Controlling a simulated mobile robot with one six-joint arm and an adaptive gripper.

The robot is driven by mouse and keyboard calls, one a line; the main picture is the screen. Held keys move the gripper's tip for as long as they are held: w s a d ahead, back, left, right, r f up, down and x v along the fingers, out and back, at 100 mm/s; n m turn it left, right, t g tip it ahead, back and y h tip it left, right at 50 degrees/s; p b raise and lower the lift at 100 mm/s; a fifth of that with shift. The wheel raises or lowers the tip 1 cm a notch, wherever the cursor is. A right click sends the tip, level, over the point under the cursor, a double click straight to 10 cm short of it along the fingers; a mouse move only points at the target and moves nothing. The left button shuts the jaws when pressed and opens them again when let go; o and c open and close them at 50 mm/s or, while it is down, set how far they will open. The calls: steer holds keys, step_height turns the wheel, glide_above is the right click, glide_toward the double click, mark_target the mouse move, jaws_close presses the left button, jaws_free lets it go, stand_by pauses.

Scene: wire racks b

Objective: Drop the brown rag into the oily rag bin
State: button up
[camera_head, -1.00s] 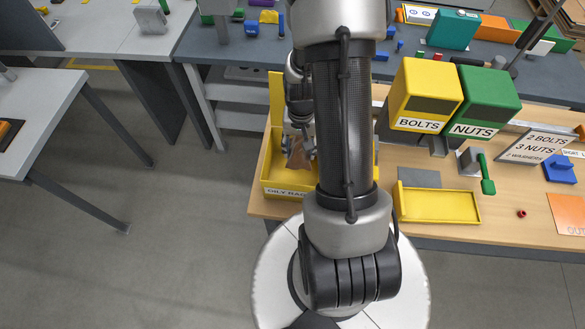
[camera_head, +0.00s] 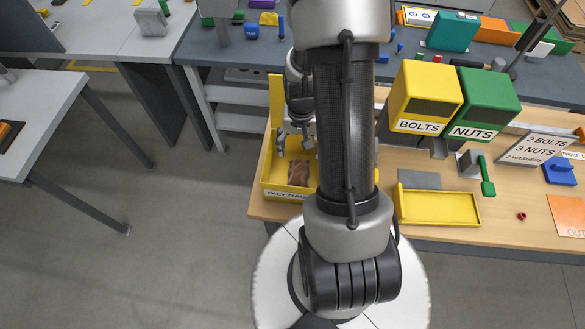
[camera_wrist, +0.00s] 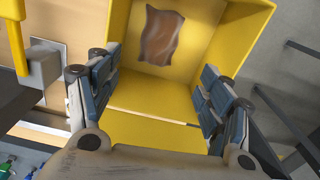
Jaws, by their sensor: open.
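The brown rag (camera_wrist: 162,37) lies crumpled on the floor of the yellow oily rag bin in the wrist view. In the head view the rag (camera_head: 299,172) shows inside the bin, partly covered by my arm. The oily rag bin (camera_head: 283,190) stands at the left end of the wooden bench, its label facing front. My gripper (camera_wrist: 157,97) is open and empty, its fingers wide apart over the bin, with a gap to the rag. In the head view my gripper (camera_head: 294,138) is above the bin's rear part.
A yellow bolts dispenser (camera_head: 424,92) and a green nuts dispenser (camera_head: 486,98) stand right of my arm. Open floor lies left of the bench.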

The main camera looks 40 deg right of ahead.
step_height(320, 180, up, 11)
stand_by(0.3)
steer(key=shift+f, duration=0.1)
steer(key=a+r+n+t+b, duration=0.2)
steer(key=a+r+n+b, duration=0.25)
steer(key=a+r, duration=0.4)
steer(key=s+a+n+t+b, duration=0.2)
steer(key=s+a+n+b, duration=0.2)
steer(key=s+a, duration=0.5)
steer(key=a, duration=0.3)
steer(key=shift+s+r+n+t+b, duration=0.2)
steer(key=shift+n+t+b, duration=0.1)
steer(key=shift+n+b, duration=0.1)
steer(key=shift+d, duration=0.1)
steer(key=shift+c, duration=0.2)
